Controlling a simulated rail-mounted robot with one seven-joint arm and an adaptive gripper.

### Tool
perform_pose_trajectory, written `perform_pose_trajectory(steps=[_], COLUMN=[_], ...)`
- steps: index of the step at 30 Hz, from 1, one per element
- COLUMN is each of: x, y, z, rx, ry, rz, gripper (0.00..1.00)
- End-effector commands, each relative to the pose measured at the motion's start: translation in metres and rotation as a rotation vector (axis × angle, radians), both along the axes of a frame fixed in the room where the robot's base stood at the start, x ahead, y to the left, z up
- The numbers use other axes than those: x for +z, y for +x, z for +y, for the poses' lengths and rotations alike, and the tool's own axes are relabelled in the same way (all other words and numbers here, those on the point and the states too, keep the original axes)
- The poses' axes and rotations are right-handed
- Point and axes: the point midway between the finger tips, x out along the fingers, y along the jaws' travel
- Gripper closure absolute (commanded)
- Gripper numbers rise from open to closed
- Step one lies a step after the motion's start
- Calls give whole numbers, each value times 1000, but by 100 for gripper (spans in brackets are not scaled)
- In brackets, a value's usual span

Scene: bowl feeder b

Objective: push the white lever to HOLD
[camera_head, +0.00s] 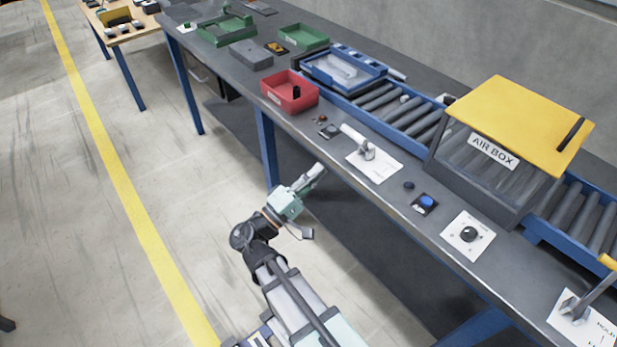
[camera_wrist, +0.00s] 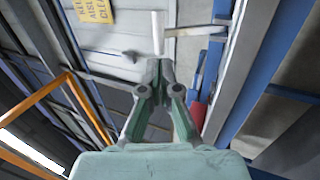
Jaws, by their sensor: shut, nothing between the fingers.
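The white lever (camera_head: 355,139) stands on a white plate (camera_head: 384,164) near the front edge of the grey bench. Its handle leans toward the upper left, and the lettering on its plate is too small to read. My gripper (camera_head: 319,169) is in front of the bench edge, below and left of that plate, apart from the lever. The wrist view shows the gripper (camera_wrist: 160,66) with its fingertips together and nothing held. A pale upright bar shows beyond the fingertips there; I cannot tell whether it is the lever.
Another lever (camera_head: 594,290), yellow-tipped, has a plate marked HOLD at lower right. Between the levers are a blue button (camera_head: 426,202) and a black knob (camera_head: 468,234). The yellow-lidded air box (camera_head: 520,120) stands over the roller conveyor (camera_head: 412,116). A red bin (camera_head: 290,102) is left. The floor aisle is clear.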

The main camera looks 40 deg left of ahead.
Motion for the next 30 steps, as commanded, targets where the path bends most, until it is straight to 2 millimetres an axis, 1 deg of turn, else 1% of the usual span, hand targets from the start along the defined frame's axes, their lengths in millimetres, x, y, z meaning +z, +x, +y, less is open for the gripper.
perform_pose_trajectory(steps=[1,6,10,15,21,30], x=[7,20,29,36,38,38], y=[11,41,60,77,84,84], z=[-2,-6,-8,-11,-11,-12], rx=[-4,-4,-3,-2,1,1], ry=[1,1,0,1,0,0], rz=[0,-1,-1,-1,0,0], gripper=[100,100,100,100,100,100])
